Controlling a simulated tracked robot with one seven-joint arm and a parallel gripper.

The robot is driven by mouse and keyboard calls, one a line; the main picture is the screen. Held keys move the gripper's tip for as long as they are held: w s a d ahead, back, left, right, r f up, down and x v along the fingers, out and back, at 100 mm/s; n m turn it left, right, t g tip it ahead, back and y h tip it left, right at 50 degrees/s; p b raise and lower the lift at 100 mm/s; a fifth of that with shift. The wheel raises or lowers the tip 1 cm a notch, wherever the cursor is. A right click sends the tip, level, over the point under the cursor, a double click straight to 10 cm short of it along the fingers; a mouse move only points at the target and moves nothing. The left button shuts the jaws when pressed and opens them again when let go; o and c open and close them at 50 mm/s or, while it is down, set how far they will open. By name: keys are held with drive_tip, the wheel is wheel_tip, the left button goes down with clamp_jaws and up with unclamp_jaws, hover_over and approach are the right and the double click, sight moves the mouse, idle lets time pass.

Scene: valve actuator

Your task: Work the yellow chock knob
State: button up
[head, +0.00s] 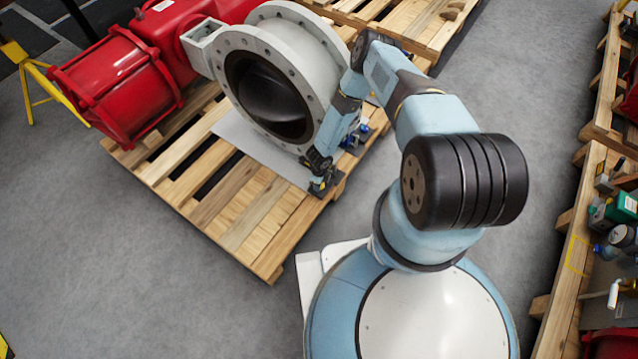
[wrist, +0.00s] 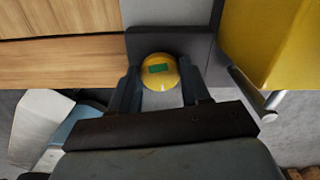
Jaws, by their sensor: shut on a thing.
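The yellow chock knob (wrist: 158,70) is round with a small green mark on its face. It sits in front of a dark grey bracket (wrist: 200,45) in the wrist view. My gripper (wrist: 160,78) has one finger on each side of the knob and is shut on it. In the head view my gripper (head: 322,187) is low at the front right edge of the pallet, below the big grey valve (head: 325,60).
A yellow block (wrist: 268,40) and a metal rod (wrist: 262,98) are close to the right of the knob. The wooden pallet (head: 245,225) carries the valve and its red actuator (head: 115,85).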

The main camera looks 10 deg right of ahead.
drive_tip(key=shift+w, duration=0.1)
drive_tip(key=o, duration=1.1)
drive_tip(key=shift+c, duration=0.2)
wheel_tip(320, 180, up, 14)
drive_tip(key=shift+f, duration=0.15)
idle(0.4)
